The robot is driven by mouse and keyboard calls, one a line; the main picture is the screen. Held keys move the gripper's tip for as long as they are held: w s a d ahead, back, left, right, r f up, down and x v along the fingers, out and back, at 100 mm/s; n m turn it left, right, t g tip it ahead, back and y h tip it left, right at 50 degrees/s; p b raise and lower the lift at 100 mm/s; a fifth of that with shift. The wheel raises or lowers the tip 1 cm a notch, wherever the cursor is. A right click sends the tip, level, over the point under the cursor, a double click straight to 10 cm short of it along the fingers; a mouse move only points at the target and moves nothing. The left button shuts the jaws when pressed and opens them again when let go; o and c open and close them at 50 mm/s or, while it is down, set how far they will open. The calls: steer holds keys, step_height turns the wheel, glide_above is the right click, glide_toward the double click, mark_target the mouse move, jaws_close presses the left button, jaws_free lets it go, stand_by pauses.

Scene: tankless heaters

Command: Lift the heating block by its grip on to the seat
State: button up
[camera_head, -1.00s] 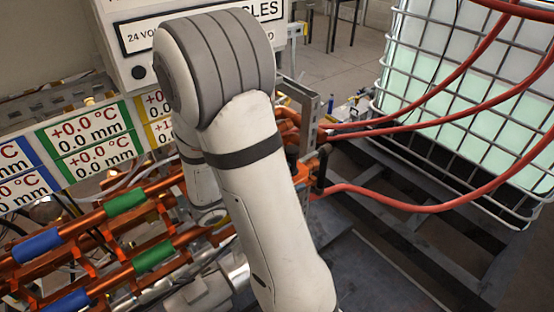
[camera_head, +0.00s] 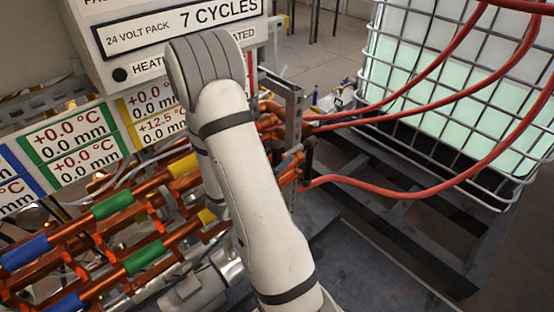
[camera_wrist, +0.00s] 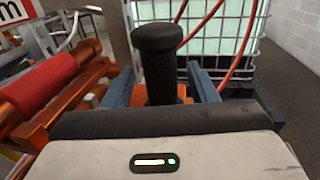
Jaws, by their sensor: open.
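In the wrist view a black, round-topped grip (camera_wrist: 158,60) stands upright between the two blue-grey fingers of my gripper (camera_wrist: 163,70). The fingers are apart, with gaps visible beside the grip. The grip also shows in the head view (camera_head: 308,152), at the right end of the orange pipework. A blue-grey finger shows beside it there, and my arm hides most of the gripper. An orange part near the grip (camera_head: 288,178) may belong to the heating block; its outline is largely hidden. I cannot pick out the seat for certain.
Copper-orange pipes with coloured sleeves (camera_head: 112,206) lie left of my arm. Readout panels (camera_head: 70,145) and a control box (camera_head: 165,45) stand behind. Red hoses (camera_head: 390,192) run right, in front of a caged tank (camera_head: 450,90). A grey metal upright (camera_head: 292,110) stands close to the grip.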

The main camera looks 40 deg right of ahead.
steer(key=shift+d, duration=0.25)
steer(key=shift+c, duration=0.4)
jaws_close()
steer(key=shift+w, duration=0.1)
